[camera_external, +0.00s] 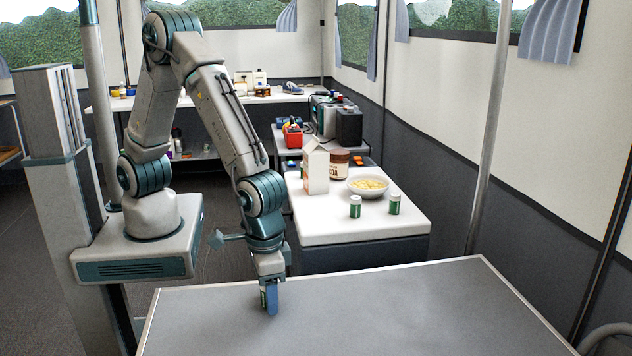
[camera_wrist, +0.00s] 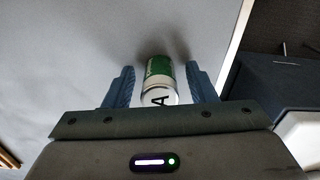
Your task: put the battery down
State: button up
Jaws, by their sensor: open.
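The battery (camera_wrist: 160,80) is a green and white cylinder with a dark letter on its near part. In the wrist view it sits between the two blue fingers of my gripper (camera_wrist: 163,85), with a gap on each side. My gripper (camera_external: 269,302) is open and points down, low at the grey table (camera_external: 380,310) near its far left part. In the external view the fingers mostly hide the battery. I cannot tell exactly how its base meets the table.
The grey table is otherwise bare. Behind it, a white counter (camera_external: 330,232) holds two green-and-white cylinders (camera_external: 355,206) (camera_external: 394,204), a bowl of yellow food (camera_external: 368,187), a carton (camera_external: 316,170) and a brown jar (camera_external: 339,164). A metal pole (camera_external: 487,130) stands at right.

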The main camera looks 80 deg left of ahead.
notch_tip(320, 180, up, 12)
jog(key=shift+r+p, duration=0.1)
jog(key=shift+p, duration=0.35)
jog(key=w+a+r+t, duration=0.1)
jog(key=a+r, duration=0.2)
jog(key=a, duration=0.6)
jog(key=w+a+r, duration=0.2)
jog(key=a+r, duration=0.1)
jog(key=a, duration=0.7)
jog(key=s+a+m, duration=0.1)
jog(key=s+a, duration=0.3)
jog(key=a, duration=0.3)
jog(key=s+a+t, duration=0.1)
jog(key=s+a, duration=0.3)
jog(key=a, duration=0.4)
jog(key=shift+s+r+m, duration=0.2)
jog(key=shift+s+m, duration=0.05)
jog(key=shift+m, duration=0.15)
notch_tip(320, 180, up, 7)
jog(key=p, duration=0.6)
jog(key=shift+d+r+t+p, duration=0.2)
jog(key=shift+t+p, duration=0.2)
